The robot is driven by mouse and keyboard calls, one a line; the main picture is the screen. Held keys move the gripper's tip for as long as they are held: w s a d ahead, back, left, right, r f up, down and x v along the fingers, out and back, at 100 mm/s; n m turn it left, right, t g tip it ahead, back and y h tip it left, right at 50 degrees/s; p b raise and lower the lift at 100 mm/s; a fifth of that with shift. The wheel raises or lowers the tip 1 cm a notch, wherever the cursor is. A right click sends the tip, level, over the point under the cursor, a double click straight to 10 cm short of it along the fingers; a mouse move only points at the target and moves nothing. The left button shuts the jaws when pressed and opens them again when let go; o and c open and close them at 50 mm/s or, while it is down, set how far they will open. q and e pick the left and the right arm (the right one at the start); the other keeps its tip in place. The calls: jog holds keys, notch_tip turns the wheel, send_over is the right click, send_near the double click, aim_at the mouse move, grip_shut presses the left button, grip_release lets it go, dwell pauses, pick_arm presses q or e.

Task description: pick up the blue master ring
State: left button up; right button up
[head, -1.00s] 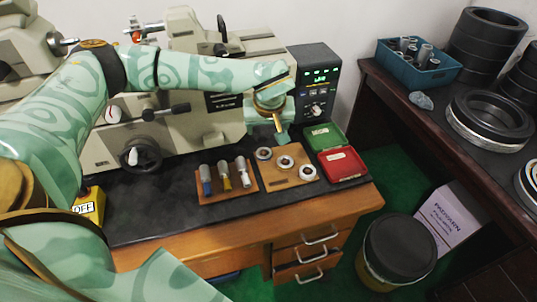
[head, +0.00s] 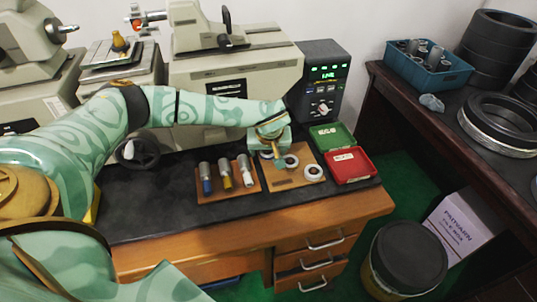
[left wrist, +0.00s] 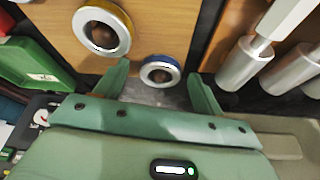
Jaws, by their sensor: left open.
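The blue master ring (left wrist: 160,72) is a small steel ring with a blue band, lying on a wooden board in the left wrist view. My left gripper (left wrist: 160,80) is open, with a green finger on each side of the ring, apart from it. In the head view my left gripper (head: 272,147) hangs over the far left part of the ring board (head: 285,184) and largely hides the blue ring. A yellow-banded ring (left wrist: 102,28) lies beside it on the board. A third ring (head: 313,173) sits near the board's right edge. My right gripper is not in view.
A rack (head: 216,196) with three plug gauges, blue, yellow and white, stands left of the ring board. An open green and red case (head: 349,166) lies to the right. The control box (head: 320,80) rises behind. Bare dark mat (head: 140,215) lies at the left.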

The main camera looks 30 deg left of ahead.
pick_arm(q)
jog(key=shift+r, duration=0.1)
jog(key=c, duration=1.1)
jog(key=shift+c, duration=0.2)
